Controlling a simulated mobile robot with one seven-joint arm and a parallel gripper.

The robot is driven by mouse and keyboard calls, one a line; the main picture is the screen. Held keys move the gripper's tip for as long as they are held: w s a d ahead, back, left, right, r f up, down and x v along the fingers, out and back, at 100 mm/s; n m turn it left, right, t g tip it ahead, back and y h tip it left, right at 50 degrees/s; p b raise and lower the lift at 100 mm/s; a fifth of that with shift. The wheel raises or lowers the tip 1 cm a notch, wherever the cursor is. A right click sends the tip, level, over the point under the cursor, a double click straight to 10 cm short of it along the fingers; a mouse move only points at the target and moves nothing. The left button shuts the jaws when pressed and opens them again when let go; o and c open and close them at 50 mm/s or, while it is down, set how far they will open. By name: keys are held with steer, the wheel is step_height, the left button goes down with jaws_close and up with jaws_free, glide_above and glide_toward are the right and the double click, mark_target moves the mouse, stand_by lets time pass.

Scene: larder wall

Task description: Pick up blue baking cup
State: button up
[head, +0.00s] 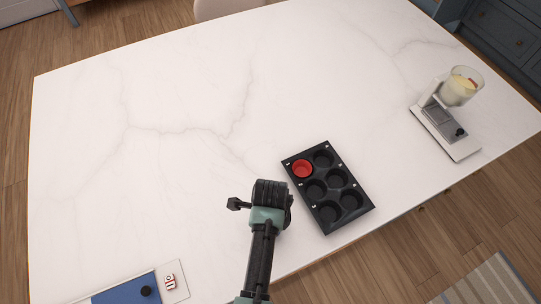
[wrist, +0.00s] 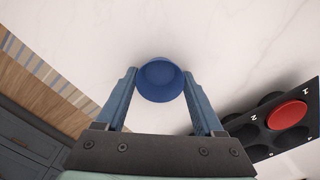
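The blue baking cup (wrist: 160,82) shows in the wrist view, its hollow facing the camera. It lies between the two fingers of my gripper (wrist: 160,76), one finger close along each side. I see no clear gap between cup and fingers, but cannot tell whether they press on it. I cannot tell whether the cup rests on the counter. In the head view my gripper is over the counter left of the black muffin tray, its fingers hidden below the wrist; the blue cup is hidden there too.
The black muffin tray (head: 315,205) stands just right of my gripper, with a red cup (head: 302,169) in one hollow. A blue-and-white item (head: 125,287) lies at the lower left. The white counter (head: 180,90) is otherwise clear.

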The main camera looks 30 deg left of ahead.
steer(key=c, duration=0.4)
steer(key=shift+r, duration=0.1)
